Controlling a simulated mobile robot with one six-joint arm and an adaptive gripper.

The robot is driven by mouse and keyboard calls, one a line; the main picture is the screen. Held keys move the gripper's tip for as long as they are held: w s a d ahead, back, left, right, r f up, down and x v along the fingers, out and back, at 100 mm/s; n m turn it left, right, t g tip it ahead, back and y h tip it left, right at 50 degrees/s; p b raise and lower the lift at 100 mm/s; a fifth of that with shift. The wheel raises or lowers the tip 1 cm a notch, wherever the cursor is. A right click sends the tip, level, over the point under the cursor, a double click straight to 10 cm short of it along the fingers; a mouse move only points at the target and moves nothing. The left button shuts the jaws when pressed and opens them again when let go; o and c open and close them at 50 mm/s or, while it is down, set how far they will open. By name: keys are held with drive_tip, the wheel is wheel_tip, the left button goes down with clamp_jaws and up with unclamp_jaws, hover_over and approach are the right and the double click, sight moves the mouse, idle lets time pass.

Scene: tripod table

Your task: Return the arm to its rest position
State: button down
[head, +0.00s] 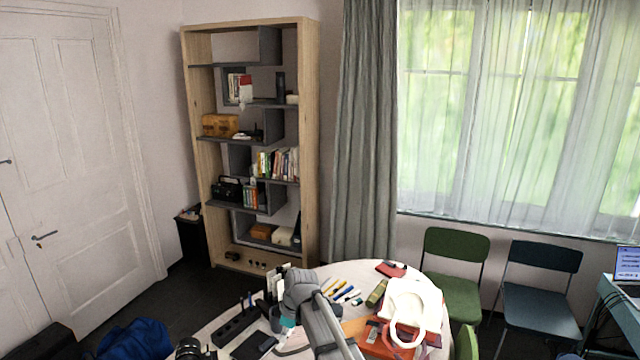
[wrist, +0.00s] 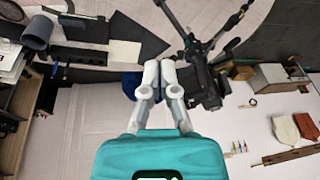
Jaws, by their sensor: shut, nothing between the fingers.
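My arm rises from the bottom of the head view over the round table (head: 345,272), with its grey links bent at an elbow. A small teal part of my gripper shows beside the arm in the head view; the rest is hidden there. In the wrist view, my gripper (wrist: 159,73) has a teal body and two grey fingers close together, with nothing between them. The fingers point up the picture, apart from the things around them.
A black tripod-like item (wrist: 203,80) shows right of the fingers. A bookshelf (head: 309,150), green chair (head: 455,246) and blue chair (head: 541,258) stand beyond the table.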

drive_tip(key=s+d+f+m+h+b, duration=0.1)
drive_tip(key=s+d+f+m+b, duration=0.2)
drive_tip(key=d, duration=0.6)
drive_tip(key=s+d+f+m+h+b, duration=0.1)
drive_tip(key=s+d+f+m+b, duration=0.3)
drive_tip(key=d, duration=0.5)
drive_tip(key=s+d+f+m+h+b, duration=0.1)
drive_tip(key=s+d+f+m+b, duration=0.3)
drive_tip(key=s+d+f+m, duration=0.2)
drive_tip(key=s+d+m, duration=0.2)
drive_tip(key=d, duration=0.1)
drive_tip(key=shift+d+f, duration=0.15)
drive_tip(key=shift+d, duration=0.05)
